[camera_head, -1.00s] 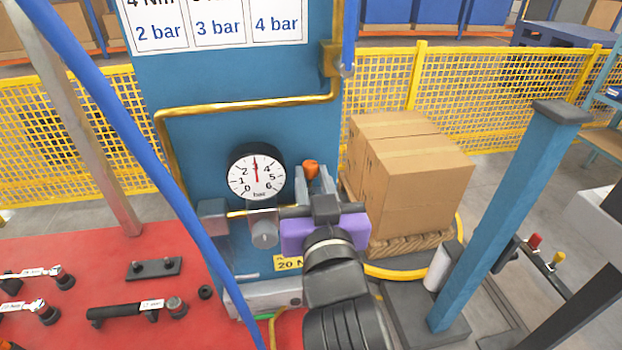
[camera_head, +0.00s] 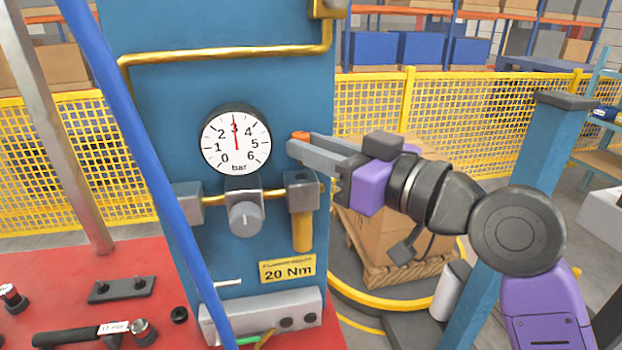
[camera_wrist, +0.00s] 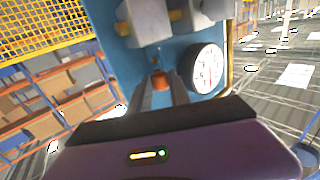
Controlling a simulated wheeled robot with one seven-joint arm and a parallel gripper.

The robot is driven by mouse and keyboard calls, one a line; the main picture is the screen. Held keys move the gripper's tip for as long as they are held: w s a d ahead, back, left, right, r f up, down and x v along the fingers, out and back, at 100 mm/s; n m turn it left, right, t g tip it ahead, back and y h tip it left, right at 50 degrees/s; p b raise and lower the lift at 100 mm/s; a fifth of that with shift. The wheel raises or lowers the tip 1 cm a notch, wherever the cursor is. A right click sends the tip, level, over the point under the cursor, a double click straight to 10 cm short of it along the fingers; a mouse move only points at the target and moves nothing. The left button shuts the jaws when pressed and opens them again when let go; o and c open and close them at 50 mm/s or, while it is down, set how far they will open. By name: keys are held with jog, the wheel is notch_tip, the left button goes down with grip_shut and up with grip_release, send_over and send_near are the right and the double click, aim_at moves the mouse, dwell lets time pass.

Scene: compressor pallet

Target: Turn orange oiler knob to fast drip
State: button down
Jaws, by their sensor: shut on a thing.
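The orange oiler knob (camera_head: 300,135) shows at my fingertips, above the grey oiler block (camera_head: 303,193) with its yellow bowl (camera_head: 302,232). My gripper (camera_head: 298,146) reaches in from the right, roughly level, and is shut on the knob. In the wrist view the knob (camera_wrist: 161,83) sits between the two finger ends (camera_wrist: 161,88). The fingers hide most of the knob in the head view. I cannot read its turn setting or see clearly how it joins the block.
The pressure gauge (camera_head: 236,141), near 3 bar, is close left of my fingertips. A grey regulator knob (camera_head: 245,218) is below it. A blue hose (camera_head: 130,140) crosses the front. A blue post (camera_head: 545,150) stands behind my arm. Cartons (camera_head: 385,240) stand behind, right.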

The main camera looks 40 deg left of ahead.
jog(key=shift+w+n+g+b, duration=0.2)
jog(key=shift+n+g+b, duration=0.7)
jog(key=shift+g+b, duration=0.4)
jog(key=c, duration=1.5)
grip_release()
jog(key=shift+r+p, duration=0.1)
jog(key=shift+p, duration=0.2)
